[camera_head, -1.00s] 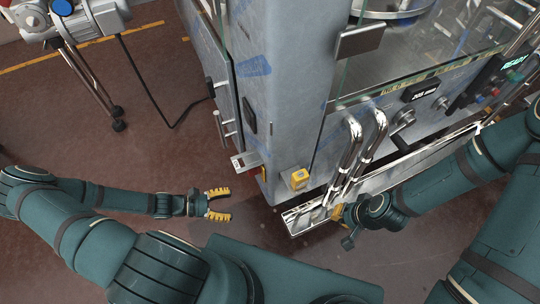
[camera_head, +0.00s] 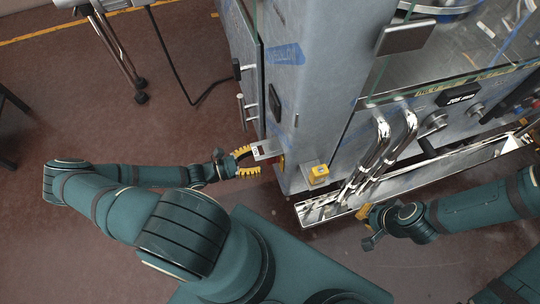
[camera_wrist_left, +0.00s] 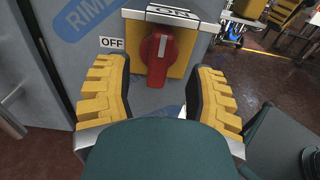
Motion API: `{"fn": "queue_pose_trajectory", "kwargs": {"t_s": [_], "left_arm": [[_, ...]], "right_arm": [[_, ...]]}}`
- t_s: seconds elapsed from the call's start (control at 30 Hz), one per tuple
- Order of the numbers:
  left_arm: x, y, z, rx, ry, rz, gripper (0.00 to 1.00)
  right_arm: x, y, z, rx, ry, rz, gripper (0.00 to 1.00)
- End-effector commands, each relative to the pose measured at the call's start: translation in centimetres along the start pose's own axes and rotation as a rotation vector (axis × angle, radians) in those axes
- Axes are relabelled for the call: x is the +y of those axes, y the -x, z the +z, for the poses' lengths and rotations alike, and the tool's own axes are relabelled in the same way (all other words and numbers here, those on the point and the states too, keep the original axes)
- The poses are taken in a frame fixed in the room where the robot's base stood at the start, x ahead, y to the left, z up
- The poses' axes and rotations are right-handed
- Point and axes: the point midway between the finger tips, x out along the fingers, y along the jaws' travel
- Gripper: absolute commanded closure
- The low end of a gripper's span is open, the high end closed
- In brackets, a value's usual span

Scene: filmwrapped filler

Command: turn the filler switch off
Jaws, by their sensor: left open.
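The filler switch is a red rotary knob (camera_wrist_left: 157,58) on a yellow plate (camera_wrist_left: 188,46) in the left wrist view. Its grip stands upright with a pale mark near the top, towards the ON label (camera_wrist_left: 168,13). The OFF label (camera_wrist_left: 112,43) is to its left. My left gripper (camera_head: 248,161) is open at the cabinet's side, by the small metal hood (camera_head: 266,149) over the switch. In the wrist view its yellow fingers (camera_wrist_left: 161,72) flank the knob, one each side, without visible contact. My right gripper (camera_head: 369,226) is near the tray front; its opening is unclear.
The grey filler cabinet (camera_head: 300,105) has door handles (camera_head: 275,103) beside the switch. Bent steel pipes (camera_head: 377,150) and a steel tray (camera_head: 325,210) are at right.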

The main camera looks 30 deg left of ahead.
Motion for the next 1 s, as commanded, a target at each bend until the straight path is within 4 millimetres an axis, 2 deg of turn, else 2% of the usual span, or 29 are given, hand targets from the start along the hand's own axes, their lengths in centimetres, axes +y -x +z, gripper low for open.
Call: {"fn": "queue_pose_trajectory", "kwargs": {"t_s": [0.1,0.3,0.73,0.8,0.9,1.0], "left_arm": [[-0.1,-2.2,-0.1,-0.004,0.000,-0.002,0.45],[-0.1,-4.5,-0.1,-0.001,0.001,-0.001,0.45],[0.0,-5.1,0.0,0.001,0.000,-0.001,0.46],[0.0,-5.1,0.0,0.001,0.000,-0.001,0.71],[0.0,-5.1,0.0,0.001,0.000,-0.001,1.00],[0.0,-5.1,0.0,0.001,0.000,-0.001,1.00]], "right_arm": [[0.1,-0.4,0.0,0.002,0.000,0.000,1.00],[0.2,-0.7,-0.1,0.004,0.000,0.000,1.00],[0.3,-0.7,-0.1,0.004,0.000,0.000,1.00],[0.3,-0.7,-0.1,0.004,0.000,0.000,1.00],[0.3,-0.7,-0.1,0.004,0.000,0.000,1.00],[0.2,-0.7,-0.1,0.004,0.000,0.000,1.00]]}}
